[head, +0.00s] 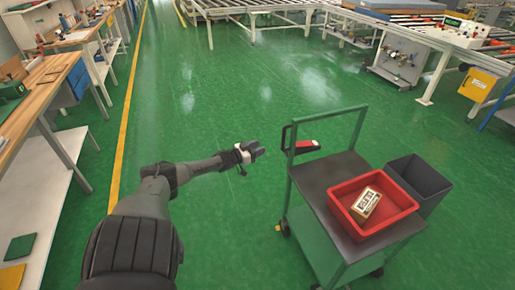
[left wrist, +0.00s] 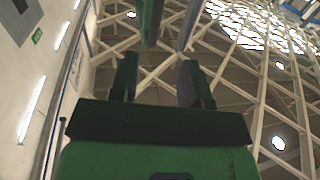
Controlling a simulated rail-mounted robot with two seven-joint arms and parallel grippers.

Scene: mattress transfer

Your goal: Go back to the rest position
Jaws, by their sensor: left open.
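My left gripper (head: 252,148) is stretched out over the open green floor in the middle of the head view, left of a grey cart. In the left wrist view its two fingers (left wrist: 158,82) stand apart with nothing between them, and the ceiling shows behind. My right gripper is not in either view. No mattress can be made out for certain.
The grey cart (head: 327,183) carries a red bin (head: 345,205) with a labelled box (head: 366,204) in it. A dark grey bin (head: 425,180) stands beside it. Workbenches (head: 50,75) line the left. Conveyor frames (head: 270,12) stand at the back. The central floor (head: 200,110) is clear.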

